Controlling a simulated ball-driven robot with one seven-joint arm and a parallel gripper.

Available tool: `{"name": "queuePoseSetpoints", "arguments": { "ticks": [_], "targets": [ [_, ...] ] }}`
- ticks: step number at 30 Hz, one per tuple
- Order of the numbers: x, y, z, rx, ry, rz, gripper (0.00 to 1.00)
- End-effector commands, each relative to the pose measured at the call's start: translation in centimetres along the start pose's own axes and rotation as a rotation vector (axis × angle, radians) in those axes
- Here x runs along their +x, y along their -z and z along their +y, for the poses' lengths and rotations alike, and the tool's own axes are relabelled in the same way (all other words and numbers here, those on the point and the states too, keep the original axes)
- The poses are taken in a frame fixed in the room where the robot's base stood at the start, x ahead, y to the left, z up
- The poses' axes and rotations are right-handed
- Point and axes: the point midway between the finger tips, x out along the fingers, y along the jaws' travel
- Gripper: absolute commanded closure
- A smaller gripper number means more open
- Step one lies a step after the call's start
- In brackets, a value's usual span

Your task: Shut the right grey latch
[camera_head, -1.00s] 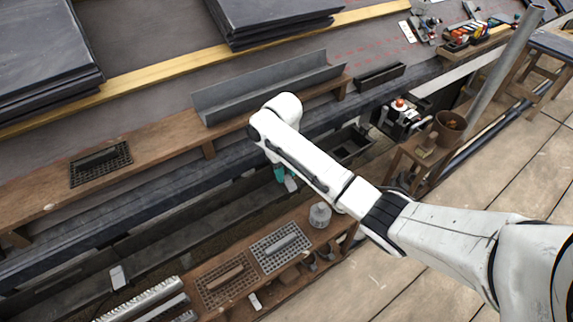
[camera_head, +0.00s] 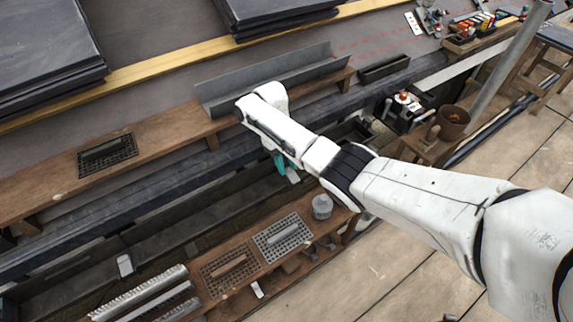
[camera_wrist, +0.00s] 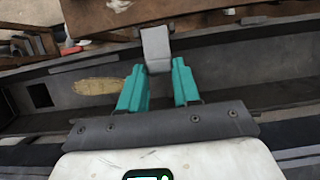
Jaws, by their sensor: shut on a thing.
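The right grey latch (camera_wrist: 155,48) is a small pale grey flap at the edge of the long dark gutter trough (camera_wrist: 230,68). In the wrist view it stands between and just beyond the teal fingertips of my gripper (camera_wrist: 158,78). The gripper is shut on it. In the head view my gripper (camera_head: 281,165) hangs over the trough, with the latch (camera_head: 292,175) showing as a pale patch beside the teal finger. My arm hides part of the trough there. A second grey latch (camera_head: 125,265) sits further left along the trough.
A wooden bench (camera_head: 228,285) in front holds metal grids and a grey pot (camera_head: 322,206). A brown shelf behind (camera_head: 170,135) carries a grey channel piece (camera_head: 270,75). Dark tile stacks lie at the back. A wooden stand with a brown bucket (camera_head: 452,121) is to the right.

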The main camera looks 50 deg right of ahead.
Motion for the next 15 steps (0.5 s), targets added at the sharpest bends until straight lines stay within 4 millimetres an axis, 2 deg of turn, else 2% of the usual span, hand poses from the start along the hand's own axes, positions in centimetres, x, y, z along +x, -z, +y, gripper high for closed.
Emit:
{"name": "queuePoseSetpoints", "arguments": {
  "ticks": [6, 7, 15],
  "targets": [
    [0.54, -0.47, 0.20, 0.004, 0.000, -0.020, 0.98],
    [0.56, -0.48, 0.20, 0.004, 0.000, -0.020, 0.67],
    [0.38, -0.33, 0.08, 0.002, 0.000, -0.014, 0.43]
  ]
}}
